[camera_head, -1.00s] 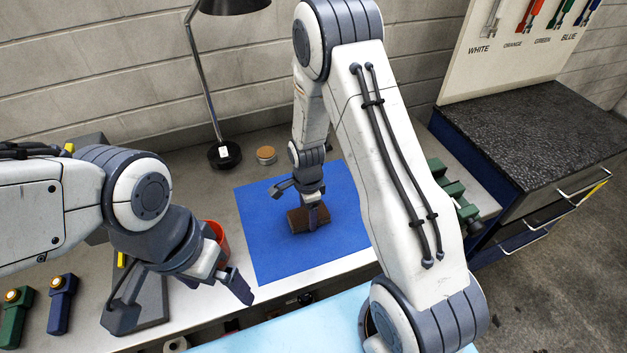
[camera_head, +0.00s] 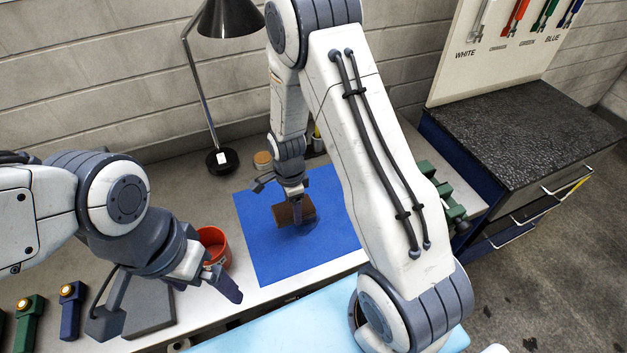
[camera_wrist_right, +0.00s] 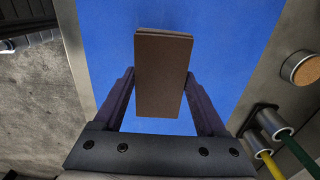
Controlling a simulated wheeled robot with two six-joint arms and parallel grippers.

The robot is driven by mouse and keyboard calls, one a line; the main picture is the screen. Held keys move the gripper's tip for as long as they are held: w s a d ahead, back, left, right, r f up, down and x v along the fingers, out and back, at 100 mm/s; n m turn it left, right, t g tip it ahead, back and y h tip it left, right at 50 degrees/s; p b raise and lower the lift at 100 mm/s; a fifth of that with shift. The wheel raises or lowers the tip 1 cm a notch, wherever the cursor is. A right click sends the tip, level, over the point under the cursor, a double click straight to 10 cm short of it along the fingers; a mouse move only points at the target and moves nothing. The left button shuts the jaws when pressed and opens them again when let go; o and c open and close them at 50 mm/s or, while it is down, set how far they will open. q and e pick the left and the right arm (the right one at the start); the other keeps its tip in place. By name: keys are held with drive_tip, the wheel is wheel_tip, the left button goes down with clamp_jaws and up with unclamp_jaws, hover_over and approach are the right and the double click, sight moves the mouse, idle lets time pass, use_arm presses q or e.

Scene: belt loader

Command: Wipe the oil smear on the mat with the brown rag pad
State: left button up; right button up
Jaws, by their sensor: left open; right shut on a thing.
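The brown rag pad (camera_head: 293,212) is between the fingers of my right gripper (camera_head: 291,194), over the middle of the blue mat (camera_head: 270,265). It looks tilted and slightly raised, though contact with the mat is hard to judge. In the right wrist view the pad (camera_wrist_right: 160,75) sits between both fingers, with blue mat around it. A faint darker patch (camera_head: 307,236) shows just in front of the pad; I cannot tell smear from shadow. My left gripper (camera_head: 166,305) is open and empty, left of the mat, its fingers wide apart.
A red cup (camera_head: 216,248) stands between my left gripper and the mat. A black lamp (camera_head: 221,161) and a cork-topped round tin (camera_head: 262,160) stand behind the mat. Green (camera_head: 30,315) and blue (camera_head: 71,308) blocks sit at front left. A dark-topped cabinet (camera_head: 530,125) stands right.

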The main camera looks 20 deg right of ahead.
drive_tip(key=shift+r+p, duration=0.45)
drive_tip(key=shift+r, duration=0.4)
